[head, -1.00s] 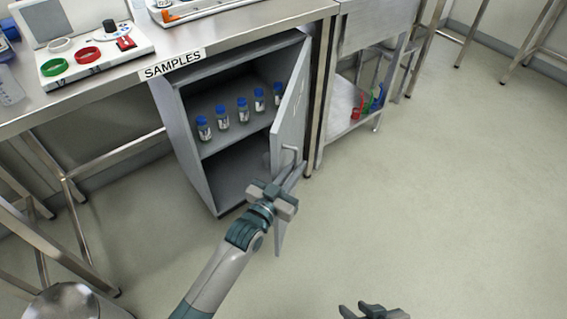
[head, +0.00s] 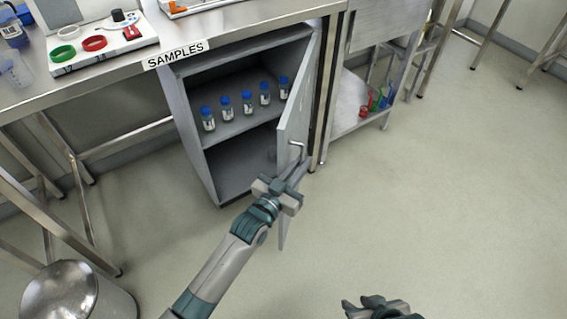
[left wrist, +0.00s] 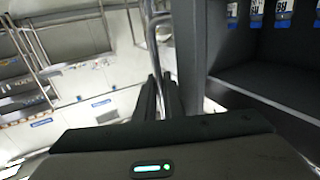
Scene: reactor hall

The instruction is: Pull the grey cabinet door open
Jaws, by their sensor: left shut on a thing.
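The grey cabinet (head: 196,140) stands under the bench and its front is open. Its grey door (head: 294,122) is hinged on the right and swung well out towards me. The bar handle (head: 297,146) is on the door's outer face, near its free edge. My left gripper (head: 298,172) is at the handle, its fingers shut on it. In the left wrist view the handle (left wrist: 152,40) runs down to between the fingers (left wrist: 158,97), beside the door edge. My right gripper (head: 372,306) is low in the head view, away from the cabinet; its finger gap is unclear.
Several blue-capped bottles (head: 245,105) stand on the cabinet's upper shelf. The bench (head: 120,82) above carries a SAMPLES label and a tray with coloured rings. A steel bin (head: 75,295) is at lower left. The floor (head: 430,190) on the right is clear.

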